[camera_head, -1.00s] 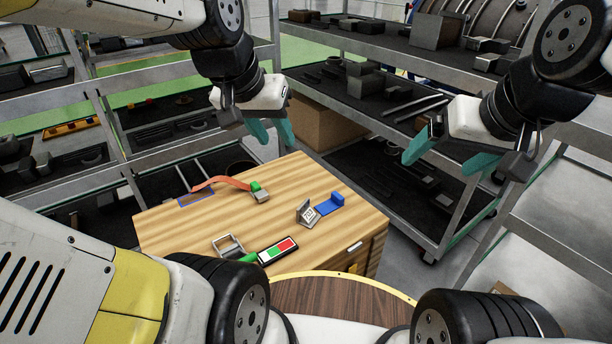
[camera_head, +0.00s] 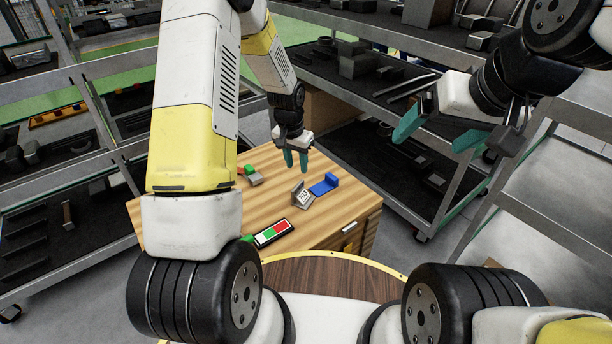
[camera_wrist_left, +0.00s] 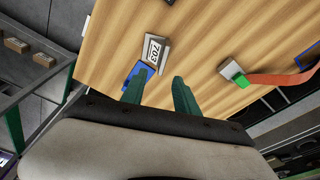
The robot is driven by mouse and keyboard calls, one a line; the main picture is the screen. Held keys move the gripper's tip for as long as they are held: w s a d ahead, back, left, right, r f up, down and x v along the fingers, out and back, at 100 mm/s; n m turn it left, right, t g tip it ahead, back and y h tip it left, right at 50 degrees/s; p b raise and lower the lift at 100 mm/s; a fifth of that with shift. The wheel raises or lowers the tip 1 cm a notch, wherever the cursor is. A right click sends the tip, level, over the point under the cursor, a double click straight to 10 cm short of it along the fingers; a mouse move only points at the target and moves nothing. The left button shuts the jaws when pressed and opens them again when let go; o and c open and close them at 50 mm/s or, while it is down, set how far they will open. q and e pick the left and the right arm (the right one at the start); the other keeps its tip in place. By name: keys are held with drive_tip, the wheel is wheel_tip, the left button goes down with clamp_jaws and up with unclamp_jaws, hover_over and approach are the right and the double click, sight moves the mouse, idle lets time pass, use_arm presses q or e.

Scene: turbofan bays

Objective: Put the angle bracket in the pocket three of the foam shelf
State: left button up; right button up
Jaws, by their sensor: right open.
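The angle bracket (camera_head: 302,194) looks like a small grey L-shaped metal piece with a white, dark-lettered label. It rests on the wooden cabinet top (camera_head: 350,207), close beside a blue bracket-like part (camera_head: 324,185); I cannot tell if they touch. It also shows in the left wrist view (camera_wrist_left: 155,48). My left gripper (camera_head: 296,163) is open and empty above the cabinet top, behind the bracket in the head view. My right gripper (camera_head: 432,130) is open and empty, out to the right. Dark-lined shelves (camera_head: 385,148) stand behind; I cannot make out pocket three.
A grey buckle with a green part (camera_wrist_left: 233,70) and an orange strap (camera_wrist_left: 283,79) lie on the cabinet top. A red, green and white panel (camera_head: 273,232) lies near its front edge. My left arm hides the cabinet's left side. Metal racks stand on both sides.

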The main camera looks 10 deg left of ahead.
sight(298, 185)
use_arm(q)
drive_tip(key=f, duration=0.3)
drive_tip(key=w+f, duration=0.1)
drive_tip(key=f, duration=0.5)
drive_tip(key=shift+w+a+f, duration=0.1)
drive_tip(key=shift+w+f, duration=0.05)
drive_tip(key=shift+f, duration=0.1)
clamp_jaws()
idle(1.1)
